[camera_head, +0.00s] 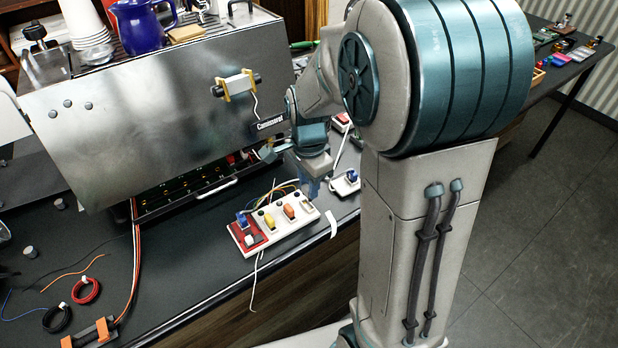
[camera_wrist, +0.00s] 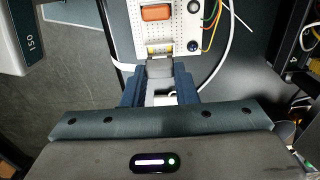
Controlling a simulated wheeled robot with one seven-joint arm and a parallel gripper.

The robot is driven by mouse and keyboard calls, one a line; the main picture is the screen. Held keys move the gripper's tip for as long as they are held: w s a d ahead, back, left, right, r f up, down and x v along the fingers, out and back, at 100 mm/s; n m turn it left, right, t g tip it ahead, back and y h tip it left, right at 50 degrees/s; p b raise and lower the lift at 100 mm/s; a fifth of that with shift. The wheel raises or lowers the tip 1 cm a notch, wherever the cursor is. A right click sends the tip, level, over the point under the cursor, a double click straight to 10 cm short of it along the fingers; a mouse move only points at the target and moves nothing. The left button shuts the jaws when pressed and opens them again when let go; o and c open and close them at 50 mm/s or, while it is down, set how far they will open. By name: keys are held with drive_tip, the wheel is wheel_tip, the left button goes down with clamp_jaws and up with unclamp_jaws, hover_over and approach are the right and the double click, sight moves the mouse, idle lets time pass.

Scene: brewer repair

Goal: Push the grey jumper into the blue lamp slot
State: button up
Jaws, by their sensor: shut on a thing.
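My gripper (camera_head: 312,186) is at the right end of a white board (camera_head: 290,236); it also shows in the wrist view (camera_wrist: 160,82). Its blue fingers are shut on a small grey block, the grey jumper (camera_wrist: 159,68). The jumper lies at the near end of the board, just short of or over a yellow-edged spot (camera_wrist: 153,49). A dark blue round part (camera_wrist: 193,46), perhaps the blue lamp, sits right of that spot. I cannot tell how deep the jumper sits; the fingers hide its lower part. In the head view the gripper covers the jumper.
The board carries an orange part (camera_head: 289,211), a yellow part (camera_head: 269,220) and a red section (camera_head: 246,238) with a blue switch. Thin wires run behind it. A steel brewer (camera_head: 150,110) stands close behind. A small white block with a blue part (camera_head: 346,183) lies to the right.

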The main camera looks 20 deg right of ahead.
drive_tip(key=shift+f+b, duration=0.55)
drive_tip(key=shift+f, duration=0.45)
drive_tip(key=shift+f+b, duration=0.45)
drive_tip(key=shift+f, duration=0.25)
idle(1.0)
idle(0.5)
drive_tip(key=o, duration=1)
wheel_tip(320, 180, up, 14)
drive_tip(key=shift+f, duration=0.1)
idle(0.3)
drive_tip(key=s+f+n+t, duration=0.1)
drive_tip(key=s+f+n, duration=0.1)
drive_tip(key=s+n, duration=0.5)
drive_tip(key=s+f+n+t, duration=0.2)
drive_tip(key=s+n, duration=0.5)
drive_tip(key=shift+s+a+f+n, duration=0.2)
drive_tip(key=shift+f+n, duration=0.1)
